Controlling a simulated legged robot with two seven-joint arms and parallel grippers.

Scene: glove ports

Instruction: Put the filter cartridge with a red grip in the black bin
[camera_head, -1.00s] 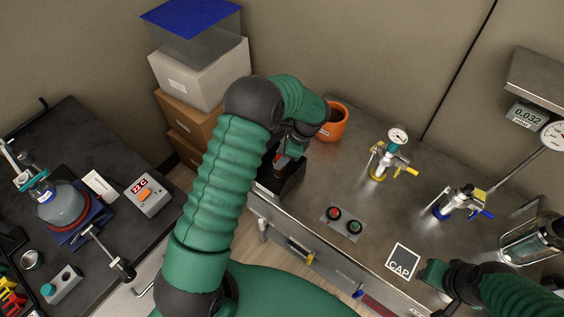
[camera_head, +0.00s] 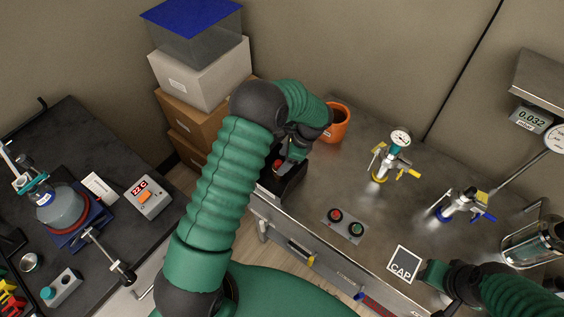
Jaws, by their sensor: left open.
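The black bin (camera_head: 289,189) stands at the left end of the steel bench. The filter cartridge's red grip (camera_head: 278,166) shows inside the bin's opening; the bin walls and my arm hide the rest of the cartridge. My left gripper (camera_head: 291,155) is open just above the bin, beside the red grip and partly hidden by its own wrist. I cannot tell whether it still touches the cartridge. My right gripper (camera_head: 435,273) is low at the right, near the bench's front edge, and its jaws cannot be made out.
An orange pot (camera_head: 335,123) stands right behind my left wrist. Two valve fittings (camera_head: 389,158) (camera_head: 459,206), a button box (camera_head: 345,224) and a CAP plate (camera_head: 403,265) are on the bench (camera_head: 340,180). Stacked boxes (camera_head: 205,75) stand left of it.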

